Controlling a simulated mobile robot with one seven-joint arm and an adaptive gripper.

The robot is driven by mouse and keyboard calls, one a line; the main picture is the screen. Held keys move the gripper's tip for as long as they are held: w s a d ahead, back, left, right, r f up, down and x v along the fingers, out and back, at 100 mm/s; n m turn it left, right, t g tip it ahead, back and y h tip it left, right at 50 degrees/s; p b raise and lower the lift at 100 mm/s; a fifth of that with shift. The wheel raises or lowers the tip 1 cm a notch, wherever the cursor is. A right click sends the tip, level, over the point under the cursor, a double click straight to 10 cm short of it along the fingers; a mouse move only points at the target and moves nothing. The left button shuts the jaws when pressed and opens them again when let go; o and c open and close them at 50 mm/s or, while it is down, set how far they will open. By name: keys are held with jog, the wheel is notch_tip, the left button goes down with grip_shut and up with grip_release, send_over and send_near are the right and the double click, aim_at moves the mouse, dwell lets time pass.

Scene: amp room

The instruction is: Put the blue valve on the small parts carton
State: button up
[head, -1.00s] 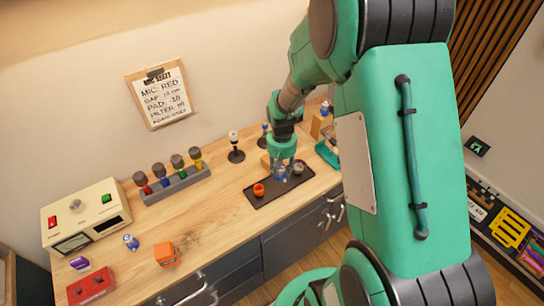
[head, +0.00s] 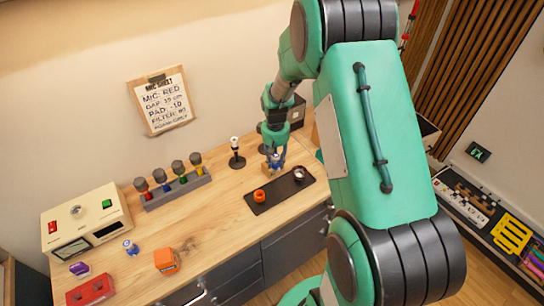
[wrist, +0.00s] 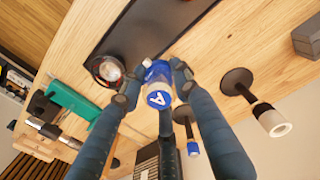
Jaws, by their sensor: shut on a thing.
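The blue valve is a small blue-and-white tube with a letter A on its blue end. It sits between my fingertips in the wrist view (wrist: 158,85) and shows below my gripper (head: 275,158) in the head view. My gripper is shut on it, above the back edge of the black tray (head: 262,207). A small tan block (head: 266,170), possibly the small parts carton, shows just behind the tray, partly hidden by my gripper. I cannot make out any label on it.
An orange ring (head: 259,196) and a silver-rimmed round part (head: 299,175) stand on the tray. A black microphone stand (head: 237,160) is to the left. A rack of coloured tubes (head: 178,187) and an orange box (head: 166,261) stand farther left. The bench between is clear.

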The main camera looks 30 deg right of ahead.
jog(key=w, duration=0.2)
jog(key=w+d, duration=0.1)
jog(key=w, duration=0.1)
jog(key=w+d, duration=0.1)
jog(key=w, duration=0.1)
jog(key=shift+d+f, duration=0.15)
jog(key=shift+f, duration=0.15)
jog(key=shift+f, duration=1.75)
jog(key=shift+f, duration=0.1)
jog(key=o, duration=1.2)
jog(key=shift+c, duration=0.2)
notch_tip(320, 180, up, 12)
